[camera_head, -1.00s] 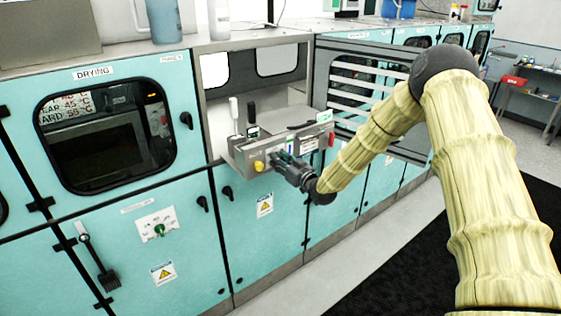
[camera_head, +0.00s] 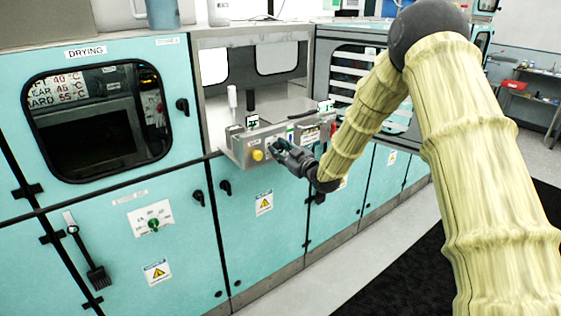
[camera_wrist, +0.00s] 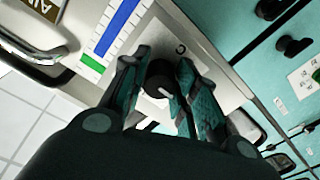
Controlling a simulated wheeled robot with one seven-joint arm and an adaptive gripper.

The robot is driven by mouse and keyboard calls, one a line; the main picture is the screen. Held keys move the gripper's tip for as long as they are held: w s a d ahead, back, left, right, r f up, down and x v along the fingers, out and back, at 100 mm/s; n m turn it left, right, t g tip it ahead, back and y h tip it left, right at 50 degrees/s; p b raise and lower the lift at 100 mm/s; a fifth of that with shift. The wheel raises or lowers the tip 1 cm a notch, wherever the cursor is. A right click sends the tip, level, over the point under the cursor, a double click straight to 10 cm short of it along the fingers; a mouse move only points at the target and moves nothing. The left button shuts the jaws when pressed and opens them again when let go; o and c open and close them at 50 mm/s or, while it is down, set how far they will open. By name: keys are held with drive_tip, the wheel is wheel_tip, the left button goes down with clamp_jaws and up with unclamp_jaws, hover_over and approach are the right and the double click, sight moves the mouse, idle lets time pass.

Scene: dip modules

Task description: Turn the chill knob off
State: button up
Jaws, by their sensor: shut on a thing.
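A small dark round knob (camera_wrist: 158,84) with a white pointer line sits on the grey control box (camera_head: 238,150). In the wrist view my gripper (camera_wrist: 160,68) has one finger on each side of the knob and is shut on it. The white pointer slants down to the right in that view. In the head view my gripper (camera_head: 275,145) is at the front face of the box, right of a yellow button (camera_head: 257,155), and its fingers hide the knob. The knob's label is too small to read.
A blue and green strip (camera_wrist: 118,27) and a metal handle (camera_wrist: 35,48) lie left of the knob in the wrist view. A white lever (camera_head: 232,97) stands on the box. A drying cabinet (camera_head: 20,65) with a window is at left. The floor (camera_head: 345,250) in front is clear.

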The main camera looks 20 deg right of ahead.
drive_tip(key=n+b, duration=0.2)
drive_tip(key=b, duration=0.1)
drive_tip(key=n+b, duration=0.2)
drive_tip(key=shift+f, duration=0.25)
drive_tip(key=n+b, duration=0.2)
drive_tip(key=b, duration=0.1)
drive_tip(key=shift+r, duration=0.15)
drive_tip(key=shift+r+n, duration=0.1)
drive_tip(key=shift+n, duration=0.2)
drive_tip(key=o, duration=1)
drive_tip(key=shift+s+d, duration=0.1)
drive_tip(key=v, duration=1.1)
drive_tip(key=shift+s, duration=0.4)
drive_tip(key=shift+d, duration=0.1)
